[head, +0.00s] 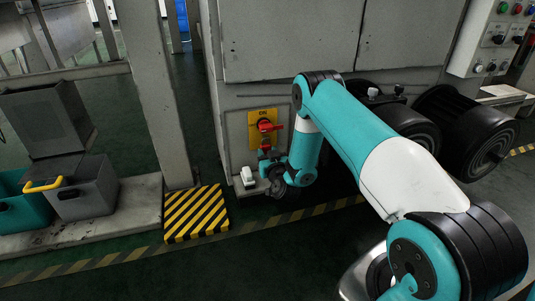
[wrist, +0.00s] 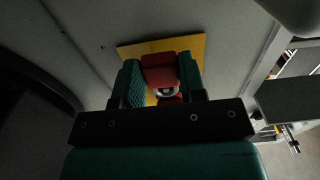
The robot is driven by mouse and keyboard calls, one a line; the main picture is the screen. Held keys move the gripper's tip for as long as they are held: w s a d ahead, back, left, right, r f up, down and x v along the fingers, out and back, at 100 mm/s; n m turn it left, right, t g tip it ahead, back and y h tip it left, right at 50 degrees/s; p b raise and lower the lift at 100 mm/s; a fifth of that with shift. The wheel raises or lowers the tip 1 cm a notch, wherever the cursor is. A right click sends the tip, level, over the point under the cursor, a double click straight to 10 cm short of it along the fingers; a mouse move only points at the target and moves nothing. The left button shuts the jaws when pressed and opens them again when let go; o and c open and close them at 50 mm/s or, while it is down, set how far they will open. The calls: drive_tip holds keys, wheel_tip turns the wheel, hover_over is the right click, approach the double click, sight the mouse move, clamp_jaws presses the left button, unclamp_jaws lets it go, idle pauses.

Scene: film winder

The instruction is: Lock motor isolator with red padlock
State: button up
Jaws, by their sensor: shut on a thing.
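The motor isolator is a yellow plate (head: 257,118) with a red handle (head: 268,126), low on the grey machine cabinet. In the wrist view the yellow plate (wrist: 190,46) lies behind my fingertips. My gripper (head: 265,153) is just below the isolator handle in the head view. In the wrist view my gripper (wrist: 160,75) has its teal fingers shut on a red block, which looks like the red padlock (wrist: 160,67). A pale metal ring shows under it, with more red below. I cannot tell whether the shackle passes through the isolator.
A small white object (head: 247,177) sits on the ledge left of my gripper. A yellow-black striped block (head: 196,214) stands on the floor, left of it. Black rollers (head: 468,130) are at the right. Grey and teal bins (head: 85,190) stand at the far left.

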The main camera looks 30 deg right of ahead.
idle(0.3)
drive_tip(key=shift+s+a+b, duration=0.2)
drive_tip(key=shift+s+b, duration=0.25)
drive_tip(key=shift+s, duration=0.1)
drive_tip(key=shift+r+p, duration=0.15)
drive_tip(key=shift+p, duration=0.6)
idle(1.3)
drive_tip(key=shift+s, duration=0.15)
drive_tip(key=shift+s+a, duration=0.15)
drive_tip(key=shift+s, duration=0.3)
drive_tip(key=shift+p, duration=0.6)
idle(1.5)
